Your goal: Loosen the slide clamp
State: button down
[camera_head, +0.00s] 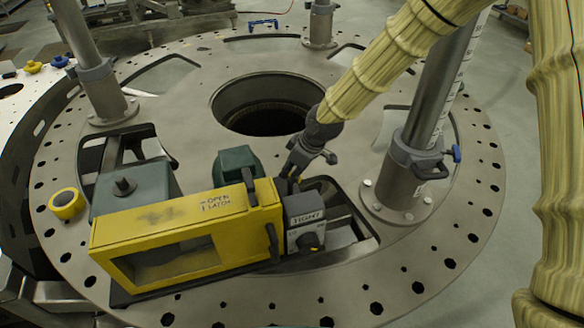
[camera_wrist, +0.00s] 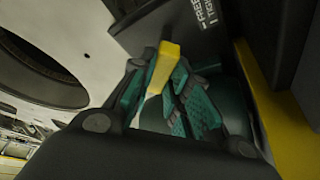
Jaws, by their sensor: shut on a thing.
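In the wrist view my gripper (camera_wrist: 165,85) has its green-padded fingers closed around a yellow lever (camera_wrist: 166,62). The lever stands beside a dark block (camera_wrist: 190,25) printed with "FREE" and a second, partly cut-off word. In the head view my gripper (camera_head: 296,172) reaches down behind the grey block (camera_head: 303,212), at the right end of the yellow guard (camera_head: 130,238). The lever is mostly hidden there by the block and my gripper.
The round steel plate (camera_head: 450,235) has a wide central hole (camera_head: 265,118) behind the guard. A post (camera_head: 425,125) with a blue-handled collar stands to the right, another post (camera_head: 95,75) at the left. A yellow tape roll (camera_head: 66,204) lies at the left.

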jog(key=n, duration=0.2)
jog(key=n+g+p, duration=0.1)
jog(key=n+g, duration=0.1)
jog(key=n, duration=0.1)
jog(key=shift+w+d+n+y+p, duration=0.1)
jog(key=shift+w+n+y+p, duration=0.2)
jog(key=shift+p, duration=0.1)
jog(key=shift+n+g, duration=0.9)
jog(key=shift+n, duration=1.1)
jog(key=c, duration=1.4)
grip_release()
jog(key=shift+o, duration=0.2)
jog(key=shift+r, duration=0.1)
jog(key=v, duration=1.1)
jog(key=shift+r, duration=0.45)
jog(key=shift+w, duration=0.1)
